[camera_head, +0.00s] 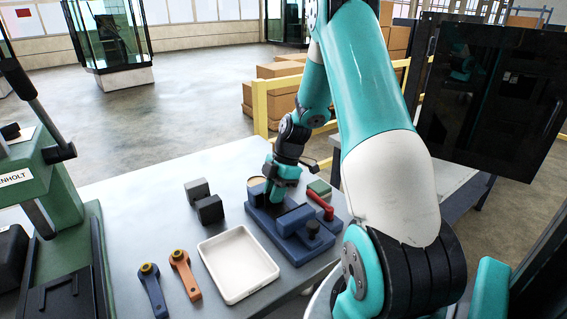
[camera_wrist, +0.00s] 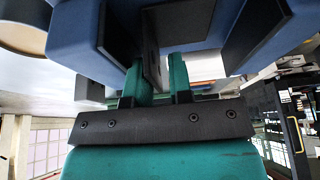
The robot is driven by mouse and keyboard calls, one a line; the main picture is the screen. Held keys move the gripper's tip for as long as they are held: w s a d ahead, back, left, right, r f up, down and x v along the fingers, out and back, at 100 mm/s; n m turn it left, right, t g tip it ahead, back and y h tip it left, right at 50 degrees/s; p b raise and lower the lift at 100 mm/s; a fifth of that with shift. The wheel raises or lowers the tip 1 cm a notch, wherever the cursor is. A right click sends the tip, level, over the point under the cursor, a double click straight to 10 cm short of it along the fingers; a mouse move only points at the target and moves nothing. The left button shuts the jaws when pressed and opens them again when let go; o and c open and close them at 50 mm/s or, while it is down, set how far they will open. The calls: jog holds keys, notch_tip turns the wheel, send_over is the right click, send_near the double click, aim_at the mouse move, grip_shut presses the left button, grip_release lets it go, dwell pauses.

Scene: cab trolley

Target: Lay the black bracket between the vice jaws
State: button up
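My gripper (camera_wrist: 164,78), with teal fingers, appears shut on this plate. In the head view my gripper (camera_head: 276,192) is down at the vice and hides the bracket there.
A white tray (camera_head: 238,264) lies empty left of the vice. Two dark blocks (camera_head: 209,209), an orange lever (camera_head: 184,272) and a blue lever (camera_head: 151,290) are farther left. A green machine (camera_head: 62,235) fills the left edge.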

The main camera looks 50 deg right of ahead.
jog(key=b+v, duration=0.1)
jog(key=v, duration=1.5)
jog(key=s+a+r+m, duration=0.1)
jog(key=a+r+m, duration=0.1)
jog(key=a, duration=1)
jog(key=s+a+r+m, duration=0.1)
jog(key=a+r+m, duration=0.1)
jog(key=a, duration=1)
jog(key=s+a+m+g, duration=0.1)
jog(key=s+a+m, duration=0.3)
jog(key=s+a, duration=1)
jog(key=shift+s, duration=0.45)
jog(key=shift+f, duration=0.15)
